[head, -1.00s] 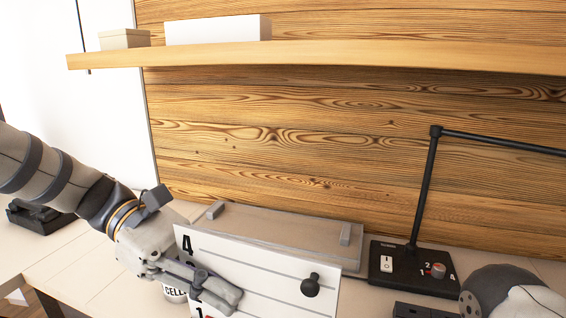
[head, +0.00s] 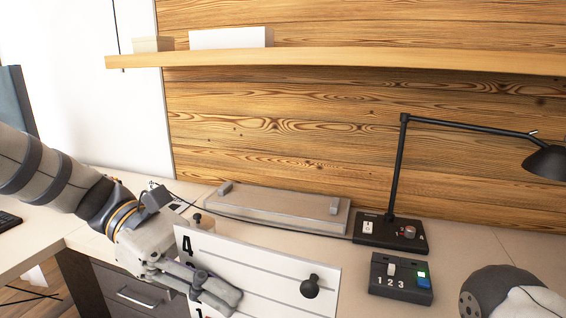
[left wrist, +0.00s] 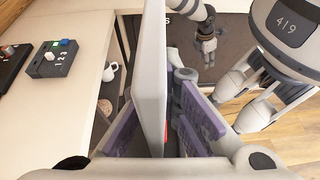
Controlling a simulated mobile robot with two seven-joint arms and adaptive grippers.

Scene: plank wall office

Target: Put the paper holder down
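The paper holder (head: 262,278) is a white panel with ruled lines, black numerals and a black knob. It stands tilted at the lower middle of the head view, in front of the desk, its lower edge cut off. My left gripper (head: 215,287) is shut on its left part. In the left wrist view the panel (left wrist: 153,60) appears edge-on between the two purple finger pads of my left gripper (left wrist: 155,125). An arm hand, apparently my right gripper (left wrist: 207,46), shows small beyond it; its finger opening is unclear. No object is visible in it.
The desk (head: 485,255) carries a long grey tray (head: 285,212), a black lamp (head: 398,170) and a switch box (head: 400,278). Free desk top lies right of the lamp base. A shelf (head: 340,60) hangs above.

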